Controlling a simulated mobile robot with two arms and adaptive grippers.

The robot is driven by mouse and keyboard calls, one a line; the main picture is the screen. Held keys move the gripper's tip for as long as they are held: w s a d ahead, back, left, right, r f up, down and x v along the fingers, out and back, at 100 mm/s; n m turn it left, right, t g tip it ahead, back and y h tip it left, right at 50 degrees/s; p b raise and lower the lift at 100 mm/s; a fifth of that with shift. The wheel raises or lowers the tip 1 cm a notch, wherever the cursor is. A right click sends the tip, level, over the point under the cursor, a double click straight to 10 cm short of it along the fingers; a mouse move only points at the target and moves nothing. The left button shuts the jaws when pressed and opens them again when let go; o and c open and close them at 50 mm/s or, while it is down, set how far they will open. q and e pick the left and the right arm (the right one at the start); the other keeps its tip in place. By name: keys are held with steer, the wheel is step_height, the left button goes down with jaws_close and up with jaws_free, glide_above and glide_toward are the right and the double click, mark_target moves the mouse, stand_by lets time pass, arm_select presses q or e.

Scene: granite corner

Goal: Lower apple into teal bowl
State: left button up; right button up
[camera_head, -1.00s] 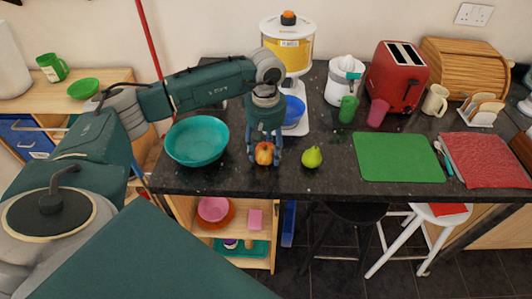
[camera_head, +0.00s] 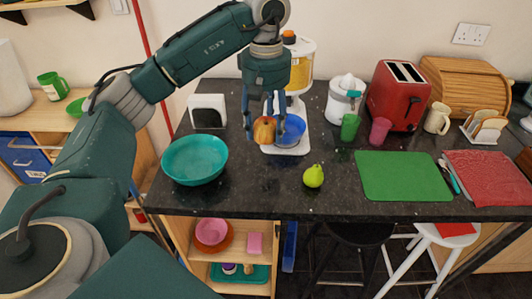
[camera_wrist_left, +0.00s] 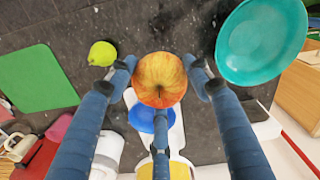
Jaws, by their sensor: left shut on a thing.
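My left gripper (camera_head: 265,128) is shut on a red and yellow apple (camera_head: 264,130) and holds it above the dark counter, right of the teal bowl. The apple (camera_wrist_left: 160,80) sits between the blue fingers in the left wrist view. The teal bowl (camera_head: 195,160) stands on the counter near its left front edge; no contents show in it. It also shows at the upper right of the left wrist view (camera_wrist_left: 262,40). My right gripper is not in view.
A green pear (camera_head: 313,176) lies right of the apple. Behind the apple, a blue bowl (camera_head: 291,129) sits on a white scale base. A white-framed dark object (camera_head: 208,111) stands behind the teal bowl. A green mat (camera_head: 403,176) lies to the right. Counter between bowl and pear is bare.

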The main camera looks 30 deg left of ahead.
mark_target(262, 121)
arm_select(q)
step_height(262, 121, up, 4)
steer(key=shift+r+p, duration=0.2)
steer(key=shift+p, duration=0.1)
steer(key=shift+s+a+r, duration=0.2)
steer(key=shift+a+r, duration=0.2)
steer(key=shift+a, duration=0.1)
steer(key=s+a+f+b, duration=0.2)
steer(key=s+a+f, duration=0.2)
steer(key=a, duration=0.6)
steer(key=s+a+f+b, duration=0.2)
steer(key=s+a+f, duration=0.3)
steer(key=a, duration=0.5)
steer(key=shift+s+a, duration=0.3)
steer(key=shift+s, duration=0.35)
steer(key=shift+f, duration=0.1)
steer(key=shift+f+b, duration=1.85)
steer(key=shift+f, duration=0.85)
steer(key=shift+f, duration=0.45)
